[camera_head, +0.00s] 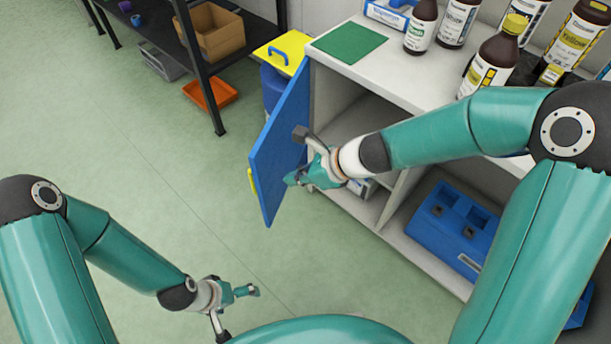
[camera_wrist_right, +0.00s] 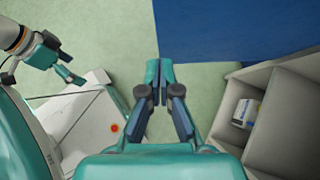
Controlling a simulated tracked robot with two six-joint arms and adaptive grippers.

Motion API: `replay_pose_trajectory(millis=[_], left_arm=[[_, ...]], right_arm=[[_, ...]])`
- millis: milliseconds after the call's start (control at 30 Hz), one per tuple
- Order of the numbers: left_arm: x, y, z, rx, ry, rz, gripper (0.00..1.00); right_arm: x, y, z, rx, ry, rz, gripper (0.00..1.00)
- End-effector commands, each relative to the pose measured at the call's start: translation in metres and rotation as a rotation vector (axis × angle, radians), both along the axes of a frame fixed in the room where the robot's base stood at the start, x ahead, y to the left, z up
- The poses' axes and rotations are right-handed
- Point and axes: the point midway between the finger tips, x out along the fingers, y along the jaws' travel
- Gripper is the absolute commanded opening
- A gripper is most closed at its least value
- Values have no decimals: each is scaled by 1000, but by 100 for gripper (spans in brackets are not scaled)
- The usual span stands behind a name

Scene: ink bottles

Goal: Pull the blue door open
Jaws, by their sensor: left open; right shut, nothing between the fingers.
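The blue door (camera_head: 278,147) of the white cabinet stands swung well open in the head view, with a yellow handle (camera_head: 253,186) on its outer face. Its blue panel also shows at the top of the right wrist view (camera_wrist_right: 235,30). My right gripper (camera_head: 292,179) is by the door's inner face, near its lower part; its fingers are shut with nothing between them. In the right wrist view the fingertips (camera_wrist_right: 159,78) are together, close to the door's edge; whether they touch it I cannot tell. My left gripper (camera_head: 250,291) is open and empty, low over the floor, away from the door.
The cabinet top (camera_head: 345,75) carries a green mat (camera_head: 348,43) and several brown bottles. A blue case (camera_head: 452,228) sits in the lower compartment. A yellow-lidded bin (camera_head: 283,52) stands behind the door. An orange tray (camera_head: 210,93) lies by the dark shelf. The floor at left is clear.

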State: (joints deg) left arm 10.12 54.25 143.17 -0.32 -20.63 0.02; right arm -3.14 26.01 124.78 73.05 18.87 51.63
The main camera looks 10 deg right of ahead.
Motion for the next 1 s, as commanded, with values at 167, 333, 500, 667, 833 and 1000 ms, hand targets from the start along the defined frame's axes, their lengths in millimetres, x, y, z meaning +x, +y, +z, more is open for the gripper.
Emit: replay_pose_trajectory(millis=[167,333,500,667,833,1000], left_arm=[[0,0,-22,0,0,0,100],[0,0,-15,0,0,0,100],[0,0,-12,0,0,0,100],[0,0,-12,0,0,0,100],[0,0,-12,0,0,0,100],[0,0,-13,0,0,0,100]], right_arm=[[13,24,-32,-1,0,4,0],[27,46,-30,-3,-3,4,0],[34,58,-30,-2,-1,1,0],[36,61,-31,-2,-1,1,0],[36,61,-31,-2,-1,1,0],[38,61,-31,-2,-2,-3,0]])
